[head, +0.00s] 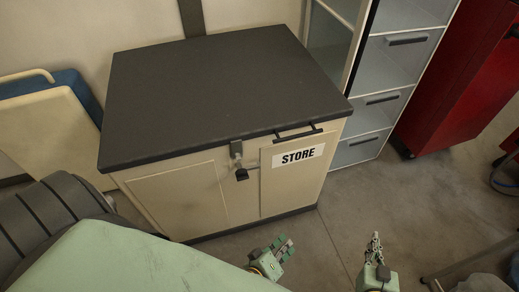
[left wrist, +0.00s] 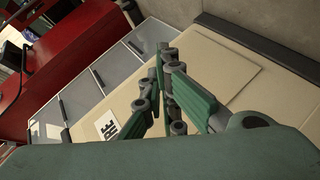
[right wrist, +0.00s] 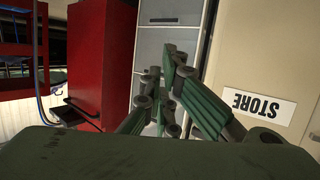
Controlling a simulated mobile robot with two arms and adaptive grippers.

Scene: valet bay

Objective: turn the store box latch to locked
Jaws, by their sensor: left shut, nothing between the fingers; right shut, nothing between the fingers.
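The store box (head: 195,198) is a cream cabinet with a dark grey lid (head: 220,85) and a white STORE label (head: 298,156). Its latch (head: 240,170) is on the front, left of the label, a metal piece with a black knob hanging below the lid edge. My left gripper (head: 287,246) is shut and empty, low in front of the box and apart from it. My right gripper (head: 376,240) is shut and empty, further right and apart from the box. The label also shows in the right wrist view (right wrist: 258,106). The latch is not clear in either wrist view.
A black bar handle (head: 298,132) sits on the box front below the lid. A grey drawer unit (head: 385,85) stands right of the box, and a red cabinet (head: 460,75) beyond it. A cream and blue panel (head: 45,110) leans at left. The concrete floor before the box is clear.

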